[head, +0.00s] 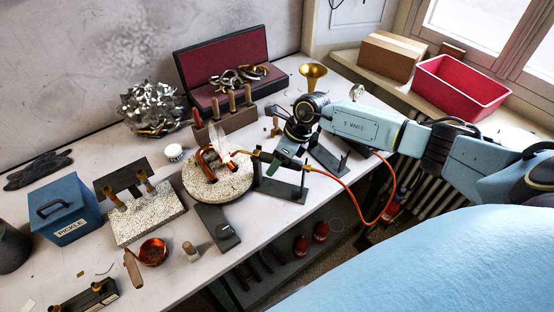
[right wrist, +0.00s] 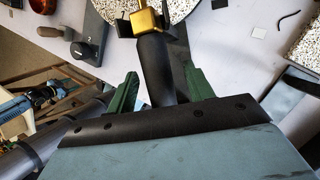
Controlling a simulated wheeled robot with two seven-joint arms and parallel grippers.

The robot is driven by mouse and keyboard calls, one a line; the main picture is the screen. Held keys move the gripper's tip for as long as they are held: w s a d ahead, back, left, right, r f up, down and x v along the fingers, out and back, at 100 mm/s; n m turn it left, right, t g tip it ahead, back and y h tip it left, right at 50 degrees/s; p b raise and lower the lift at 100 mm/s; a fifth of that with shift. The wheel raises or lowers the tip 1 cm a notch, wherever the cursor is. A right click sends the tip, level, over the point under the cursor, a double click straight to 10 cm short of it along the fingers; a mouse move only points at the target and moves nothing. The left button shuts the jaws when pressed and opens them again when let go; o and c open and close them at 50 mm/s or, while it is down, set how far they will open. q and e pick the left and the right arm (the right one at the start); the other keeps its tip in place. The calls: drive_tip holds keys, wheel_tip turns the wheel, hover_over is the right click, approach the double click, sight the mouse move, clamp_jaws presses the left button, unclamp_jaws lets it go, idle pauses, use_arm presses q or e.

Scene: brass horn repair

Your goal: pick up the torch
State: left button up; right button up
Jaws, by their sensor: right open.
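The torch (head: 250,153) has a brass front end pointing at the round speckled pad and an orange hose trailing right. It lies across a black stand (head: 280,189). A pale flame-like shape shows near its tip. My right gripper (head: 273,166) is at the torch's rear, its green fingers open. In the right wrist view, the torch's black handle (right wrist: 155,62) lies between the open fingers of the gripper (right wrist: 160,90), with a gap visible on both sides. Part of the handle is hidden by the gripper in the head view. My left gripper is not in view.
A bent copper tube (head: 207,163) rests on the round pad (head: 232,186). A wooden block with upright handles (head: 232,120) stands behind, before an open red-lined case (head: 222,58). The orange hose (head: 349,189) loops off the table's right side. The blue pickle box (head: 68,208) stands left.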

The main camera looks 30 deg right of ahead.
drive_tip(key=shift+f, duration=0.25)
drive_tip(key=shift+c, duration=0.2)
drive_tip(key=c, duration=1)
